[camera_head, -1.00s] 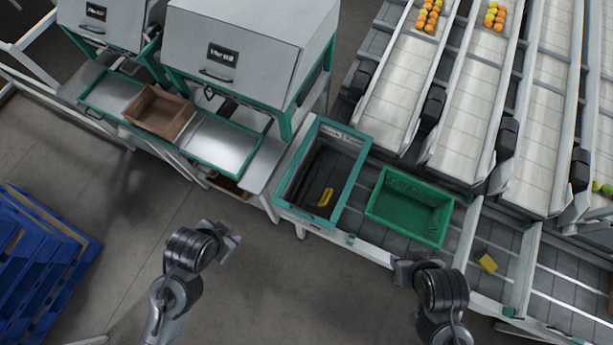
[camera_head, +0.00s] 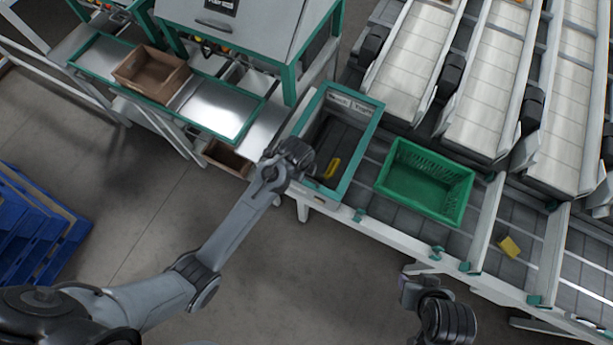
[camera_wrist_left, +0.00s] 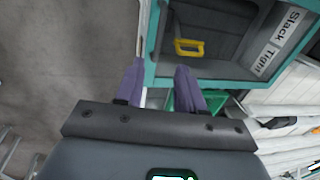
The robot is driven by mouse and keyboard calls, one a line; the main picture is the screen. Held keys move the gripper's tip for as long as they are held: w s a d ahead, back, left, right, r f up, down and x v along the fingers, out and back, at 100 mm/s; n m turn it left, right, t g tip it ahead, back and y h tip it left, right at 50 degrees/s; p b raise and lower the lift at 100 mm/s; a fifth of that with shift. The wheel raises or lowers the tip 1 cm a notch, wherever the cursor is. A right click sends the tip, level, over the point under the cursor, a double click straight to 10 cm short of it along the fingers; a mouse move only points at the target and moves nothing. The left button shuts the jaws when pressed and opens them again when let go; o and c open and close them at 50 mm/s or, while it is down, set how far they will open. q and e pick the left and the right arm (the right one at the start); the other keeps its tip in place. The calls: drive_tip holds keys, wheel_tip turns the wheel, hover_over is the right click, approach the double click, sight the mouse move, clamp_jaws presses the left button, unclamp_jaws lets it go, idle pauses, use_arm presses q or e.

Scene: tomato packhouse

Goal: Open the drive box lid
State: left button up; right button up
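The drive box (camera_head: 369,146) is a teal-rimmed box with a dark recessed panel inside its frame. A yellow handle (camera_head: 332,168) lies on that panel, and it also shows in the left wrist view (camera_wrist_left: 189,47). A pale label strip reading Slack and Tight (camera_wrist_left: 277,42) runs along one inner side. My left gripper (camera_wrist_left: 160,88) is open and empty, its two purple fingers apart beside the box's rim and short of the handle. My right gripper (camera_head: 405,288) is in front of the conveyor, away from the box; its fingers are too small to read.
A green crate (camera_head: 463,200) stands right of the box on the conveyor. A yellow block (camera_head: 509,246) lies farther right. A brown tray (camera_head: 150,84) sits in the teal-edged metal bench at left. Blue pallets (camera_head: 40,235) lie on the floor at lower left.

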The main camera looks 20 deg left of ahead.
sight(306, 178)
use_arm(q)
drive_tip(key=f, duration=0.3)
drive_tip(key=w+f, duration=0.1)
drive_tip(key=f, duration=0.2)
drive_tip(key=f+b, duration=0.1)
drive_tip(key=f, duration=0.2)
drive_tip(key=shift+w+d+f, duration=0.1)
drive_tip(key=shift+w+f, duration=0.25)
clamp_jaws()
